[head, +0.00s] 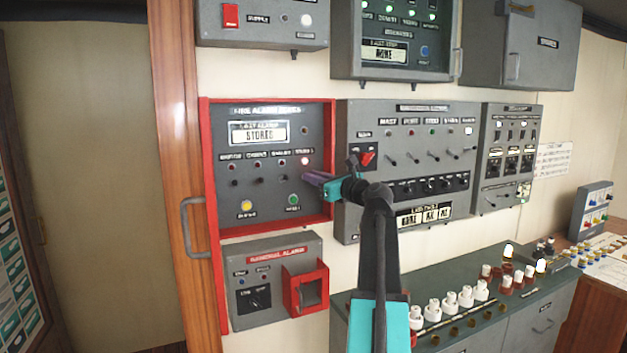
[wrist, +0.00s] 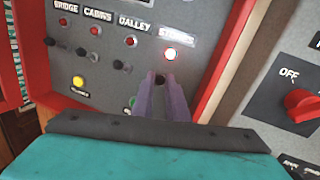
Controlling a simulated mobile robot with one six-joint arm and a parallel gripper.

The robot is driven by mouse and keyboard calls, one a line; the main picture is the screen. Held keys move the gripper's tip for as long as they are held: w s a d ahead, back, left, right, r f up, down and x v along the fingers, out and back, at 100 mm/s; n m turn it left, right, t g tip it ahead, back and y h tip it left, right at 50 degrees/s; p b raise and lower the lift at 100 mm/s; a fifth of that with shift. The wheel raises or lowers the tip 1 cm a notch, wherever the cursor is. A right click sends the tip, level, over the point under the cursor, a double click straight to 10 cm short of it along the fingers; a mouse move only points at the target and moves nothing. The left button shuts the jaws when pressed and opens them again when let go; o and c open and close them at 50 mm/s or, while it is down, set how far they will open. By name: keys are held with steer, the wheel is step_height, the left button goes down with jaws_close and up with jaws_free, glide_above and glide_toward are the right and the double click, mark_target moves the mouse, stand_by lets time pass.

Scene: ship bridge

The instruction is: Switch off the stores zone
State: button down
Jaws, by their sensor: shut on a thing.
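The fire alarm panel (head: 268,205) is grey with a red frame, and its display (head: 259,133) reads STORES. The stores lamp (head: 305,160) is lit at the right end of the row; it also glows in the wrist view (wrist: 171,54). My gripper (head: 310,178) reaches the panel from the right, with its purple fingers just below that lamp. In the wrist view my gripper (wrist: 160,82) is shut on the small black stores switch (wrist: 160,78), mostly hidden between the fingertips. Its lever position cannot be told.
Other zone switches (wrist: 95,57) sit to the left, under unlit lamps. A yellow button (wrist: 78,81) and a green button (head: 293,200) are below. A red rotary switch (wrist: 303,104) is on the panel to the right.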

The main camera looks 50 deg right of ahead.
steer(key=shift+f+b, duration=0.25)
steer(key=shift+b, duration=0.25)
steer(key=f+t+b, duration=0.1)
steer(key=t+b, duration=0.1)
steer(key=b, duration=0.2)
steer(key=shift+n+b, duration=0.3)
steer(key=shift+b, duration=0.1)
steer(key=f+t+b, duration=0.1)
steer(key=b, duration=0.5)
steer(key=shift+n+t, duration=0.3)
steer(key=shift+t, duration=0.1)
steer(key=f+t+b, duration=0.1)
steer(key=b, duration=0.4)
steer(key=n+t+b, duration=0.1)
steer(key=t+b, duration=0.1)
steer(key=b, duration=0.4)
steer(key=shift+w+d+f, duration=0.1)
steer(key=shift+w+f, duration=0.15)
steer(key=shift+f, duration=0.1)
steer(key=shift+w+f+n+t+y+b, duration=0.1)
steer(key=shift+n+t+y+b, duration=0.45)
steer(key=shift+b, duration=1.5)
steer(key=c, duration=1.7)
jaws_free()
steer(key=shift+c, duration=0.2)
